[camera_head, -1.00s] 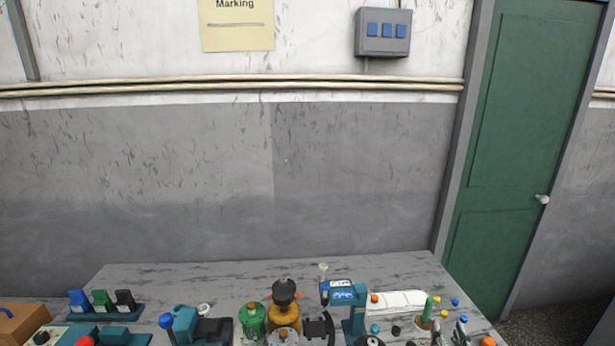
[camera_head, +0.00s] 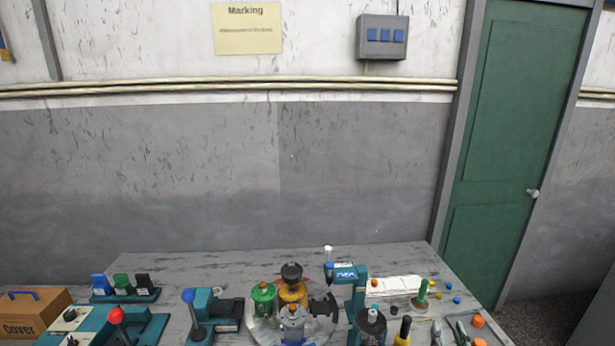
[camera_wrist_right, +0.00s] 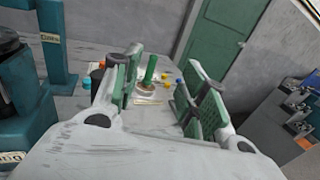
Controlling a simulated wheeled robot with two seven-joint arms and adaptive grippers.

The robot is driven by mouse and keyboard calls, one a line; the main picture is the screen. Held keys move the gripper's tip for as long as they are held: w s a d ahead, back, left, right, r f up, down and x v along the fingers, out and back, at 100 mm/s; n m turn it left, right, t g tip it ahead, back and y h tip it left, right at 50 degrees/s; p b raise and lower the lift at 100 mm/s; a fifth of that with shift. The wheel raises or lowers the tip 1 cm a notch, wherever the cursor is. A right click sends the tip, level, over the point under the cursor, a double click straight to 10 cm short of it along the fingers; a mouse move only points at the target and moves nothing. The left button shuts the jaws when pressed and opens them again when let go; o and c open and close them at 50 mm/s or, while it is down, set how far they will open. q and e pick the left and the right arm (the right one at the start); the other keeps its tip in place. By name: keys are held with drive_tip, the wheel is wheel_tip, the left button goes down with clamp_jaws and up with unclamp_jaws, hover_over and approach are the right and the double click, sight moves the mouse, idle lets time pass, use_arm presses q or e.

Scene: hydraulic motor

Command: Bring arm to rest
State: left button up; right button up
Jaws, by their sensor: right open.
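My right gripper (camera_wrist_right: 158,88) is open in the right wrist view, its two green-padded fingers spread apart with nothing between the pads. Beyond the fingertips stands a green-handled tool (camera_wrist_right: 150,70) on the grey table (camera_wrist_right: 150,117). In the head view the tips of the right gripper (camera_head: 449,329) seem to show small at the bottom edge, right of a yellow-handled tool (camera_head: 403,328). The rest of my right arm is hidden below the picture. My left gripper is in neither view.
The bench (camera_head: 225,265) carries a motor assembly (camera_head: 293,318), a teal press (camera_head: 357,290), a "Cover" box (camera_head: 28,312) and a teal control box with a red knob (camera_head: 117,316). Small coloured parts lie at the right. A green door (camera_head: 512,150) stands beyond; the bench's back strip is clear.

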drive_tip(key=s+a+f+n+g+y, duration=0.2)
drive_tip(key=s+a+n+g+y, duration=0.15)
drive_tip(key=a+n, duration=0.65)
drive_tip(key=s+a+f+n+g+y, duration=0.2)
drive_tip(key=a+n+y, duration=0.35)
drive_tip(key=n, duration=0.75)
drive_tip(key=s+f+n+g+h, duration=0.35)
drive_tip(key=s+n+g, duration=0.45)
drive_tip(key=s+n, duration=0.9)
wheel_tip(320, 180, down, 36)
drive_tip(key=d+n+g+h+b, duration=0.1)
drive_tip(key=d+g+b, duration=0.1)
drive_tip(key=b, duration=0.3)
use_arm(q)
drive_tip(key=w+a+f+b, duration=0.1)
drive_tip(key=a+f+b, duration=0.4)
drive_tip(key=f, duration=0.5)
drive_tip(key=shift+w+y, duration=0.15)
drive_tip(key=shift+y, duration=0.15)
use_arm(e)
drive_tip(key=s+d+f, duration=0.3)
drive_tip(key=s+f, duration=0.8)
drive_tip(key=f, duration=0.2)
drive_tip(key=s+d+f, duration=0.4)
drive_tip(key=s+f, duration=0.7)
drive_tip(key=f, duration=0.2)
drive_tip(key=shift+s+h, duration=0.25)
drive_tip(key=shift+h, duration=0.1)
